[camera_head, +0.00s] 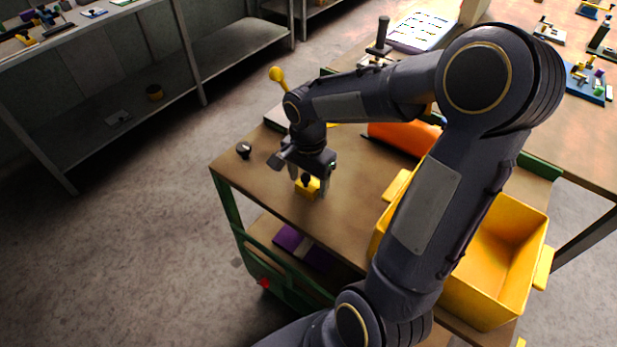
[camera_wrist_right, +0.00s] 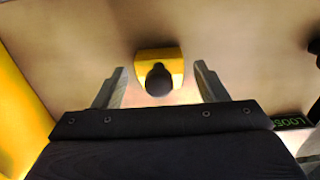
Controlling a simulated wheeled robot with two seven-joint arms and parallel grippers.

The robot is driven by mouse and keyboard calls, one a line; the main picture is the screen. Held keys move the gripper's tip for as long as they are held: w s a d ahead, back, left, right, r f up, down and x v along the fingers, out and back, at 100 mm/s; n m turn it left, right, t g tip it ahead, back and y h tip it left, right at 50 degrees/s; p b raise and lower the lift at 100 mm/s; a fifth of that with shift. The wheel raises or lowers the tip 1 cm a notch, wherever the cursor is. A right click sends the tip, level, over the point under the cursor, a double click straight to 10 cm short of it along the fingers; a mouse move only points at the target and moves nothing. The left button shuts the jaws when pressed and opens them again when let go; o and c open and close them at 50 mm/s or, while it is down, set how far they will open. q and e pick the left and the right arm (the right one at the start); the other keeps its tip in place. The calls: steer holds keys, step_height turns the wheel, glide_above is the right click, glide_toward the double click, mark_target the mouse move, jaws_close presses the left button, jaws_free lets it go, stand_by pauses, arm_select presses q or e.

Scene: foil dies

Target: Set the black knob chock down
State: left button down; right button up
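The black knob chock (camera_head: 307,188) is a small yellow block with a round black knob on top. It appears to rest upright on the brown cart top, near the front edge. In the right wrist view the chock (camera_wrist_right: 172,56) lies ahead of the hand, knob facing the camera. My right gripper (camera_head: 309,177) points down over it. In the wrist view its two fingers (camera_wrist_right: 160,72) stand apart, one on each side of the knob, with visible gaps. My left gripper is not in view.
A yellow bin (camera_head: 505,255) stands on the cart at the right, partly behind my right arm. An orange object (camera_head: 405,136) lies behind the arm. A small black knob (camera_head: 243,150) sits near the cart's left corner. Bare cart top (camera_head: 350,215) lies right of the chock.

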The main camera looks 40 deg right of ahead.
step_height(320, 180, up, 12)
steer(key=shift+f+p, duration=0.15)
steer(key=shift+p, duration=0.5)
steer(key=s+a+f+n+t+y, duration=0.1)
steer(key=s+a+n+t+y, duration=0.1)
steer(key=s+a+n, duration=0.2)
steer(key=s+a+f+n+t+y, duration=0.1)
steer(key=s+a+n+t, duration=0.2)
steer(key=s+n, duration=0.6)
steer(key=a, duration=0.2)
steer(key=shift+s+a+f+t+y, duration=0.25)
steer(key=shift+s+a+t+y, duration=0.05)
steer(key=shift+s+y, duration=0.1)
